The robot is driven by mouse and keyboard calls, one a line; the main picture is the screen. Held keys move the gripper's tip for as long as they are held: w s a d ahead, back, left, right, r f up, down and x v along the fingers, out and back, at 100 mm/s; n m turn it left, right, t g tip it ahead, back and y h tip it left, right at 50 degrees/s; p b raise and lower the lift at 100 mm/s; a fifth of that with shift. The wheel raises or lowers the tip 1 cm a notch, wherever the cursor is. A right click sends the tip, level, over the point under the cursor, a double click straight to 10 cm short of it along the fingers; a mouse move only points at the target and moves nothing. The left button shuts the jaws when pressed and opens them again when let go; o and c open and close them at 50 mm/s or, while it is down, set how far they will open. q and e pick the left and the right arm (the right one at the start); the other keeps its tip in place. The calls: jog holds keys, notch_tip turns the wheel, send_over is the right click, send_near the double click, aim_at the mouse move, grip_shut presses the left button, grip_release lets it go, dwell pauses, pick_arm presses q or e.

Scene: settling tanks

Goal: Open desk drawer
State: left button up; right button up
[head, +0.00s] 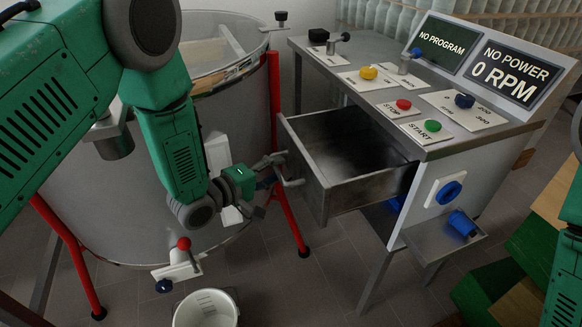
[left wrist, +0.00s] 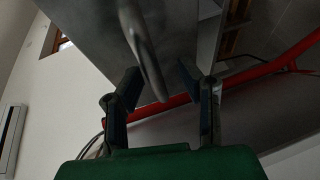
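The grey metal desk (head: 448,148) stands right of centre in the head view. Its drawer (head: 345,150) is pulled well out toward the left, and its visible inside looks empty. The drawer handle (head: 291,181) is on the drawer's front face. My left gripper (head: 277,181) is at the handle. In the left wrist view, the curved handle (left wrist: 146,55) lies between the two spread fingers of my left gripper (left wrist: 160,82), with visible gaps on both sides. My right gripper is not in view.
A large tank (head: 130,215) with red legs stands left of the desk, close behind my left arm. A white bucket (head: 206,308) is on the floor in front. The desktop carries buttons, knobs and two display panels (head: 515,73). Floor below the drawer is clear.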

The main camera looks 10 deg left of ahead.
pick_arm(q)
jog(key=shift+w, duration=0.1)
jog(key=shift+d, duration=0.2)
jog(key=shift+d+r, duration=0.1)
jog(key=shift+c, duration=0.4)
jog(key=shift+d, duration=0.15)
grip_shut()
jog(key=s+a, duration=0.1)
jog(key=s+a+p, duration=0.1)
jog(key=a, duration=0.1)
jog(key=shift+s+a+p, duration=0.15)
jog(key=shift+a+p, duration=0.15)
jog(key=shift+o, duration=0.4)
grip_release()
jog(key=shift+r, duration=0.1)
